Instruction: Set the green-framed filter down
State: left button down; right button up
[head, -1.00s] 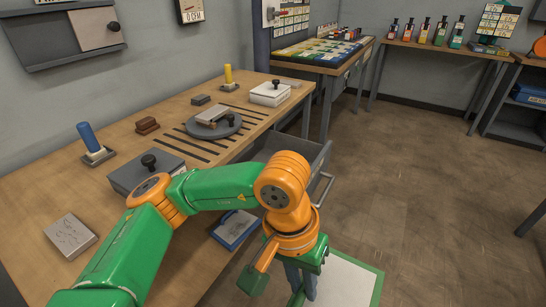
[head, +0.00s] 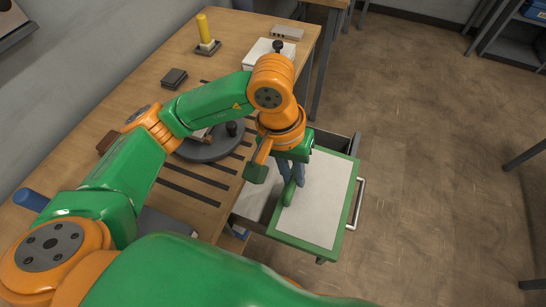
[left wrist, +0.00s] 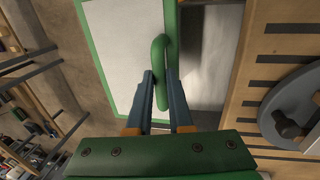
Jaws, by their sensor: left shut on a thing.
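The green-framed filter (head: 325,194), a flat pale panel with a green rim, lies roughly level over the pulled-out drawer (head: 350,143) in the head view. I cannot tell whether it touches the drawer or hangs just above it. My left gripper (head: 292,178) points down and is shut on the green handle along the filter's left side. In the left wrist view the handle loop stands between the blue-grey fingers (left wrist: 160,88), and the filter's pale panel (left wrist: 120,50) shows at upper left. My right gripper is not in view.
The wooden workbench (head: 130,85) stands left of the drawer. It carries a grey round plate (head: 212,148), a yellow-handled tool (head: 204,30), a white box (head: 268,55) and a dark block (head: 173,78). The drawer's bar handle (head: 358,205) is beyond the filter.

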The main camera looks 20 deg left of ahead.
pick_arm(q)
jog(key=w+a+f+p, duration=0.1)
jog(key=w+a+f, duration=0.5)
jog(key=f, duration=0.5)
jog(key=shift+w, duration=0.6)
jog(key=shift+f+b, duration=0.6)
jog(key=shift+b, duration=0.15)
jog(key=c, duration=1.1)
grip_release()
jog(key=shift+r, duration=0.1)
